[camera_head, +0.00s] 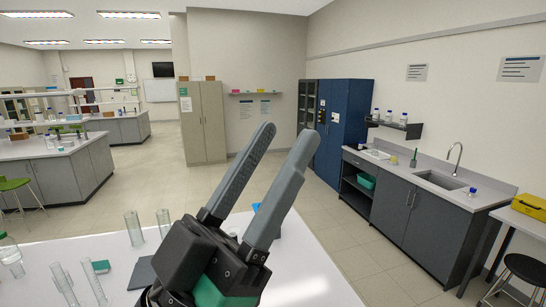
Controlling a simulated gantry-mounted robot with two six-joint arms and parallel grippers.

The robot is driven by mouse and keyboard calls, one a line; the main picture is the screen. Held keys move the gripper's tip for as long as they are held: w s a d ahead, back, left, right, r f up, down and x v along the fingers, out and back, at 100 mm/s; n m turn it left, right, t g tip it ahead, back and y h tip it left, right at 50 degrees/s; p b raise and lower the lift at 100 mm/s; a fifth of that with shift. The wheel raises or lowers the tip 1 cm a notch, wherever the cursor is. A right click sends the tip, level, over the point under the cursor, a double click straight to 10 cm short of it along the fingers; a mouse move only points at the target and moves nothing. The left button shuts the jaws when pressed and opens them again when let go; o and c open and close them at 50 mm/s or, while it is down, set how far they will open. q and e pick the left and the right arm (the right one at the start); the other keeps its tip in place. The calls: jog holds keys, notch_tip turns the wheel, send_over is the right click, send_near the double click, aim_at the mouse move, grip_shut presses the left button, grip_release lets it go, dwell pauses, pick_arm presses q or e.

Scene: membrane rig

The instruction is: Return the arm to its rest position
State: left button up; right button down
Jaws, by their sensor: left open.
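My left gripper (279,158) stands large in the lower middle of the head view. Its two long grey fingers point up and to the right, with a gap between them. The gripper is open and nothing shows between the fingers. It is above the white table (318,280) and hides part of it. My right gripper is not in view.
Glass cylinders (133,228) stand on the table left of my gripper, with more tubes (92,282) and a bottle (9,252) further left. A small green block (101,267) and a dark flat piece (143,273) lie there. A blue thing is partly hidden behind the gripper.

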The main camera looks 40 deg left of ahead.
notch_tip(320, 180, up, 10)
jog(key=p, duration=0.9)
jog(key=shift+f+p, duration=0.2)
jog(key=shift+p, duration=0.1)
